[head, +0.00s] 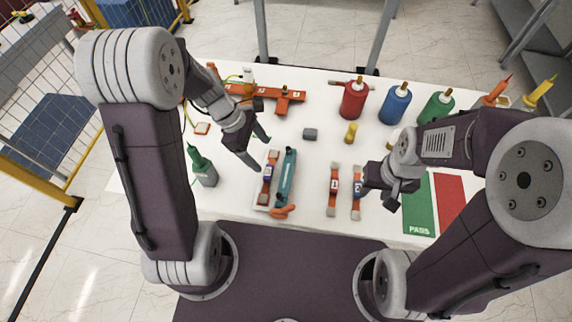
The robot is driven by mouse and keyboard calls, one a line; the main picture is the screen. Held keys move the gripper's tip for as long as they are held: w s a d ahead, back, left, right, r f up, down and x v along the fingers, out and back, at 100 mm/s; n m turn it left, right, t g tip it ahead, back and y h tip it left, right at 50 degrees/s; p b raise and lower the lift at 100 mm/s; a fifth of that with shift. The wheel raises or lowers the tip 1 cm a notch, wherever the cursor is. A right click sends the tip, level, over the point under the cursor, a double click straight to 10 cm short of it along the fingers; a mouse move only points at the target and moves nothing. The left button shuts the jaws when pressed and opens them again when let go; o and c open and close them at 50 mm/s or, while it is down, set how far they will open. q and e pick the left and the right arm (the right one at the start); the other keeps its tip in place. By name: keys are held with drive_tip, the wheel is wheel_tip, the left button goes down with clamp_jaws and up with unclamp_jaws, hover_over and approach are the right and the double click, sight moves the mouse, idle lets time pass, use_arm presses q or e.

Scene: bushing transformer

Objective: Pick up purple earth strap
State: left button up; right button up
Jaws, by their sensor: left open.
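Several flat straps with orange-brown ends and darker middles lie on the white table (225,206). One strap (268,180) lies on a pale tray beside a teal tool (286,176) with an orange handle. Two more straps, the left one (333,190) and the right one (357,190), lie side by side right of the tray. The middles are too small to tell surely which is purple. My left gripper (262,153) is open and empty, just above the tray's far end. My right gripper (384,194) is just right of the rightmost strap; its jaws are unclear.
Red (353,99), blue (395,104) and green (436,107) bottle-like parts stand at the back right. A green-topped grey part (202,167) stands at the left. A grey cylinder (310,134) and a yellow part (351,133) are mid-table. A green-red PASS mat (419,212) lies right.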

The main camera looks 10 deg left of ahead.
sight(268, 171)
use_arm(q)
drive_tip(key=f, duration=0.2)
drive_tip(key=s+f, duration=0.1)
drive_tip(key=f, duration=0.1)
drive_tip(key=shift+a, duration=0.4)
drive_tip(key=shift+w+d+f, duration=0.2)
drive_tip(key=shift+d+f, duration=0.1)
drive_tip(key=shift+d, duration=0.1)
drive_tip(key=x, duration=0.4)
drive_tip(key=shift+s+a+f, duration=0.1)
drive_tip(key=shift+s+a, duration=0.15)
drive_tip(key=shift+d+f, duration=0.2)
drive_tip(key=shift+f, duration=0.1)
drive_tip(key=shift+w+d, duration=0.1)
drive_tip(key=shift+w, duration=0.05)
drive_tip(key=c, duration=1.2)
drive_tip(key=shift+c, duration=1.3)
use_arm(e)
drive_tip(key=shift+s+a, duration=0.25)
drive_tip(key=shift+a, duration=0.35)
